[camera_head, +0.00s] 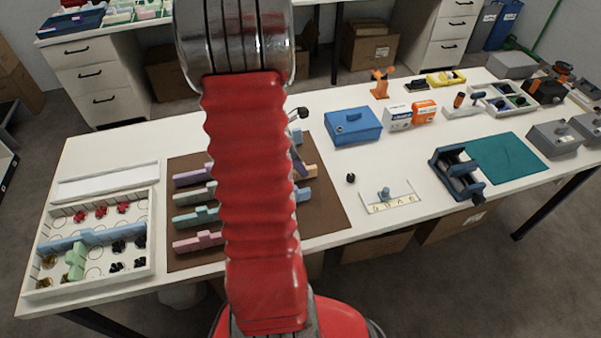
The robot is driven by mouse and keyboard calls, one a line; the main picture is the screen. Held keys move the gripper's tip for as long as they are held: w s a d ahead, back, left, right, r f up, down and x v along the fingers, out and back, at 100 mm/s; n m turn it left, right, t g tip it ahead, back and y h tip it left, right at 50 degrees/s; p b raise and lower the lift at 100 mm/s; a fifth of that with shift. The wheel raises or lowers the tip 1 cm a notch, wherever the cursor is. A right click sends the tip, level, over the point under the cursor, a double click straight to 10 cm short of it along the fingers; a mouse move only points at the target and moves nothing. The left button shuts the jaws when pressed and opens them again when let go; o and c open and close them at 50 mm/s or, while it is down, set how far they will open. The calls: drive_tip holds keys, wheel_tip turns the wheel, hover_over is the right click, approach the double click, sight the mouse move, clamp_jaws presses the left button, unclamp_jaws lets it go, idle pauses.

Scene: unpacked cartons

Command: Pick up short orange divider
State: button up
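A short, pale orange divider (311,171) lies on the brown mat (331,212), just right of my red arm, which hides its left part. Blue pieces (303,195) show close to it. Left of the arm, purple, green, teal and pink dividers (197,242) lie in a column on the mat, their right ends hidden. My arm crosses the middle of the view and covers much of the mat. A small dark part beside the arm's right edge may belong to my gripper, but its fingers cannot be made out.
A white compartment tray (150,262) with a blue and a green divider stands at the left. A small black knob (350,178) and a white plate (404,204) lie to the right. A blue fixture (455,172) stands farther right.

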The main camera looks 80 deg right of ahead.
clamp_jaws()
wheel_tip(320, 180, up, 10)
drive_tip(key=shift+r, duration=0.1)
idle(0.5)
drive_tip(key=shift+w, duration=0.15)
idle(0.4)
